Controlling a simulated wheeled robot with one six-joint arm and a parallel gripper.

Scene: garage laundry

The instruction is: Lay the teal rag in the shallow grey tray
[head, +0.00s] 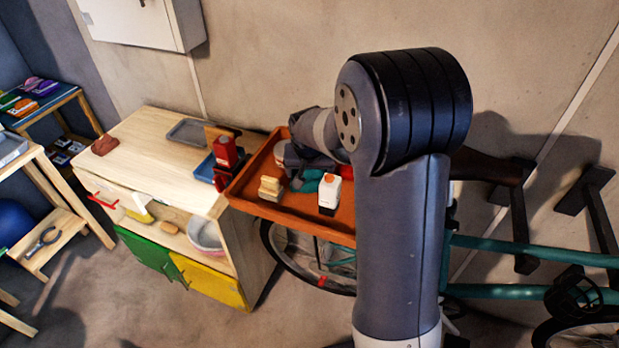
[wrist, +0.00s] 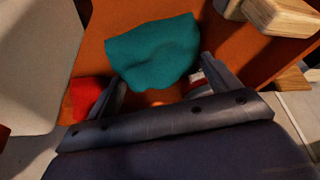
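The teal rag (head: 312,181) lies crumpled in the orange tray (head: 249,187), partly hidden by my arm in the head view. In the wrist view the rag (wrist: 155,48) lies just ahead of my gripper (wrist: 163,76). My fingers are spread apart, with the near part of the rag between them. I cannot tell whether they touch it. In the head view my gripper is mostly hidden behind the arm. The shallow grey tray (head: 187,131) sits empty-looking at the back of the pale wooden cabinet top (head: 150,150), left of the orange tray.
A red item (head: 226,152) and a blue tray (head: 205,168) are on the cabinet's right side. Its middle top is clear.

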